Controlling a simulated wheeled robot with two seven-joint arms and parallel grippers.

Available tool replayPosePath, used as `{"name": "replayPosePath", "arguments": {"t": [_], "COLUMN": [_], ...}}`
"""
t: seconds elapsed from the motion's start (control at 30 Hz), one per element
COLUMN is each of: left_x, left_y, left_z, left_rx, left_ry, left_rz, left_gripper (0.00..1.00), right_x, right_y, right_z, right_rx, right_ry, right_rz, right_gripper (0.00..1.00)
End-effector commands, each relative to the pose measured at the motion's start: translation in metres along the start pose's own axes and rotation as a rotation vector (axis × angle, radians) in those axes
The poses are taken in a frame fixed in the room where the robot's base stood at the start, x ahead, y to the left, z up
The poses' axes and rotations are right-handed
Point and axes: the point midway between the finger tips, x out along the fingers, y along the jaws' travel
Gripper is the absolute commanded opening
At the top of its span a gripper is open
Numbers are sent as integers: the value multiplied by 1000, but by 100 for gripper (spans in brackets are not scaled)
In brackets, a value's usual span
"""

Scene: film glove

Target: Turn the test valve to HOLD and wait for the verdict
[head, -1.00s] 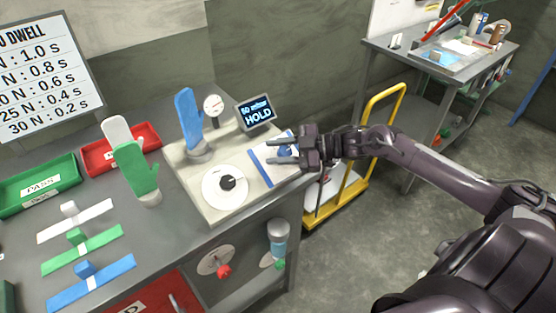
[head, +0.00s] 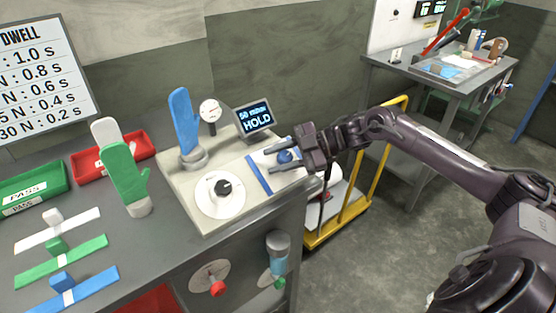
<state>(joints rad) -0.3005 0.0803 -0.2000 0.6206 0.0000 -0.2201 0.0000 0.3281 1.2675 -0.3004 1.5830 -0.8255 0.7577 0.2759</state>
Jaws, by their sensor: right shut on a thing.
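The test stand (head: 190,217) is a pale block on the grey bench. A blue glove (head: 184,115) stands upright on it, with a small round gauge (head: 210,111) behind. A white dial (head: 220,205) with a black knob (head: 223,187) is at its front. The display (head: 256,118) reads HOLD, with a smaller line above. A blue knob (head: 285,155) sits at the stand's right end. My right gripper (head: 281,156) reaches in from the right and is shut on this knob, one finger on each side. The left gripper is not in view.
A green glove (head: 125,170) and a white one (head: 104,131) stand to the left. A red tray (head: 138,144) and a green PASS tray (head: 32,188) lie behind. A yellow trolley (head: 322,235) stands right of the bench. A second table (head: 412,72) is at the back right.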

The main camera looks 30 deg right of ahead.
Motion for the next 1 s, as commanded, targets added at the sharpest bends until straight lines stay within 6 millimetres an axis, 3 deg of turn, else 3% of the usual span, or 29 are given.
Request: {"name": "replayPosePath", "arguments": {"t": [0.2,0.23,0.37,0.73,1.0], "left_x": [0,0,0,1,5], "left_y": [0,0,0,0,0], "left_z": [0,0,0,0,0], "left_rx": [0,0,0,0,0], "left_ry": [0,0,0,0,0], "left_rz": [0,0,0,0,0], "left_gripper": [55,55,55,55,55], "right_x": [0,0,0,-5,-42], "right_y": [0,0,0,0,-2], "right_z": [-1,-1,-1,1,3], "right_rx": [-2,-2,-1,1,4], "right_ry": [2,2,2,-1,-4], "right_rz": [0,0,0,1,0], "right_gripper": [11,38,55,55,55]}}
